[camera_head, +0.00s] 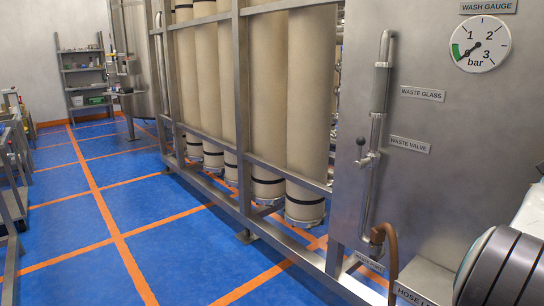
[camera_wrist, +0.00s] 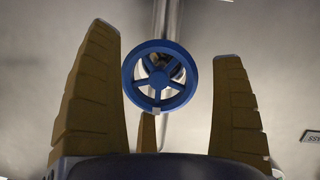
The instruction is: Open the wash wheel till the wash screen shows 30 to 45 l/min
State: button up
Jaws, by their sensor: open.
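A blue handwheel (camera_wrist: 160,77) with several spokes faces the wrist camera, on a pipe against a brushed metal panel. I take it to be the wash wheel; no label for it shows. A small pale mark sits at the bottom of its rim. My gripper (camera_wrist: 168,65) is open, with one tan finger on each side of the wheel in the picture and a third, smaller tan piece below it. Whether any finger touches the wheel cannot be told. The wash screen and its reading are in neither view. The head view shows only my dark arm part at lower right.
In the head view, a metal panel carries the wash gauge (camera_head: 480,44), needle low near the green band, the waste glass (camera_head: 380,90), the waste valve (camera_head: 368,159) and a brown hose (camera_head: 391,262). Tall beige columns (camera_head: 306,110) stand in a steel frame. Blue floor (camera_head: 75,225) is clear at left.

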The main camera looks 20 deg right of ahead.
dwell(0.3)
jog(key=f+b+v, duration=0.1)
jog(key=b+v, duration=0.3)
jog(key=v, duration=0.2)
jog(key=shift+s, duration=0.25)
jog(key=shift+a+f, duration=0.1)
jog(key=shift+f, duration=0.05)
